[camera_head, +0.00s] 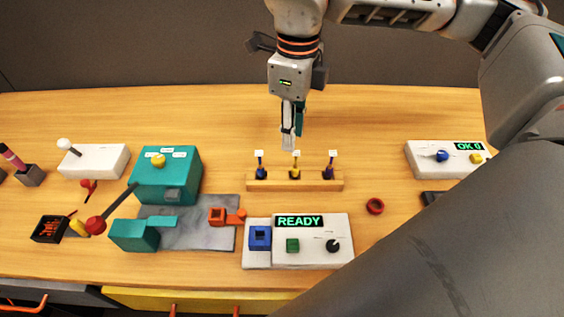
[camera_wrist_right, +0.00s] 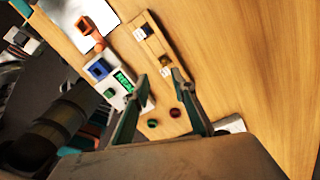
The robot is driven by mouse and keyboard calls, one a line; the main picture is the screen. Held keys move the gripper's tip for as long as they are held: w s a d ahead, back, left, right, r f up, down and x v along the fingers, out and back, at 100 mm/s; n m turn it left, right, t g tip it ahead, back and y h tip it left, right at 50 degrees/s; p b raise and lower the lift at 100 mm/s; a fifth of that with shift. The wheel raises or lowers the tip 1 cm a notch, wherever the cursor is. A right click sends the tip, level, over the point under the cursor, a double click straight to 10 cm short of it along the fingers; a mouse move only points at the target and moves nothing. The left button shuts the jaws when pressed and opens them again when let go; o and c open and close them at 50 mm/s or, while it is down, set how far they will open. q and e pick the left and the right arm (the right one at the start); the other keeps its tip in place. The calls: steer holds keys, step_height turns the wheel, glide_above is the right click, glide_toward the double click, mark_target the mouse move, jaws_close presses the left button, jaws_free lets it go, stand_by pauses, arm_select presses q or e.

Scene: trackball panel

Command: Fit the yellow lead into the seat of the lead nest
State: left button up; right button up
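The yellow lead (camera_head: 295,171) stands upright in the middle of a wooden block (camera_head: 262,185), between a blue lead (camera_head: 261,171) and a purple lead (camera_head: 331,171). Each has a white tag on top. The block also shows in the right wrist view (camera_wrist_right: 153,46). A blue open-topped holder (camera_head: 260,238) sits on the READY panel; I cannot tell for certain which part is the lead nest. My right gripper (camera_head: 289,146) points down, above and behind the block; its fingers (camera_wrist_right: 160,80) are apart with nothing visible between them. My left gripper is not in view.
The READY panel (camera_head: 313,258) stands in front of the block. A red ring (camera_head: 375,206) lies to the right, before a white OK panel (camera_head: 425,155). A teal box (camera_head: 180,178), a grey plate (camera_head: 196,236) and an orange holder (camera_head: 218,216) stand left. The table behind the block is clear.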

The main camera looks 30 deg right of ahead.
mark_target(296, 153)
steer(key=shift+w+d+r, duration=0.1)
steer(key=shift+w+d, duration=0.15)
steer(key=shift+d, duration=0.15)
steer(key=shift+f, duration=0.25)
steer(key=f, duration=0.6)
steer(key=shift+s+d+f+b, duration=0.1)
steer(key=shift+s+f+b, duration=0.15)
steer(key=shift+s+b, duration=0.15)
steer(key=shift+w+f, duration=0.1)
steer(key=shift+f, duration=0.25)
jaws_close()
